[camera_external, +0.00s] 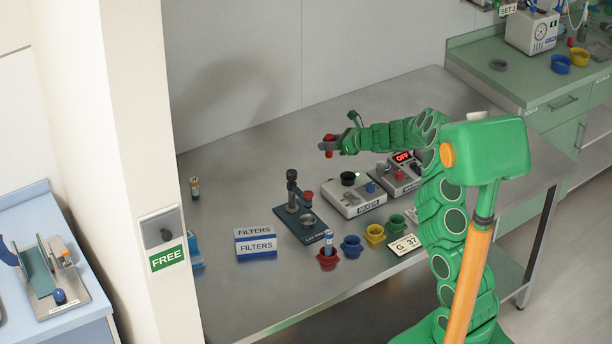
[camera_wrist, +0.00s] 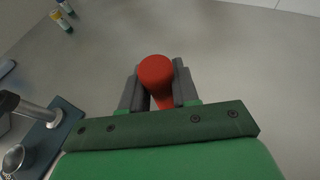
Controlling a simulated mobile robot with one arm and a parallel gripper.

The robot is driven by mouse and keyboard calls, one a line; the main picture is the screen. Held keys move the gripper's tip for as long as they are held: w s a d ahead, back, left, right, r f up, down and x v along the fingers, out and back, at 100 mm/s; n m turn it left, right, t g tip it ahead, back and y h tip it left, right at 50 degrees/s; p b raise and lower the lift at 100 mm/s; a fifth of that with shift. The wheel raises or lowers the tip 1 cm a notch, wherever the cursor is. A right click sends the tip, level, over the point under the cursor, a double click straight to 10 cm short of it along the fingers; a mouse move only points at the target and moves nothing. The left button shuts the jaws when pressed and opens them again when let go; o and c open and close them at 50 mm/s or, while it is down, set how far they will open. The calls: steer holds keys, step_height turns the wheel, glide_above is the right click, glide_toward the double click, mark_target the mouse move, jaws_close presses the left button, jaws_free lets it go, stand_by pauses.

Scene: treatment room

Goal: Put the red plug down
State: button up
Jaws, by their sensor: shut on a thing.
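The red plug (camera_wrist: 155,75) sits between the two grey fingers of my gripper (camera_wrist: 158,88) in the wrist view, with its round top facing the camera. In the external view the red plug (camera_external: 328,146) is held by my gripper (camera_external: 328,146) above the back part of the metal table (camera_external: 240,170). My gripper is shut on it. The plug looks clear of the table, but its lower end is partly hidden by the fingers.
A dark press stand (camera_external: 299,215), a grey mixer box (camera_external: 354,196) and a device reading OFF (camera_external: 398,174) stand below and in front. Small colored cups, including a red one (camera_external: 327,260), line the front. A battery-like cylinder (camera_external: 195,188) stands left. The table behind is bare.

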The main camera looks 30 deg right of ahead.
steer(key=shift+w+d+f, duration=0.15)
steer(key=shift+w+f, duration=0.9)
steer(key=shift+f, duration=1.75)
steer(key=shift+f, duration=0.1)
steer(key=o, duration=1)
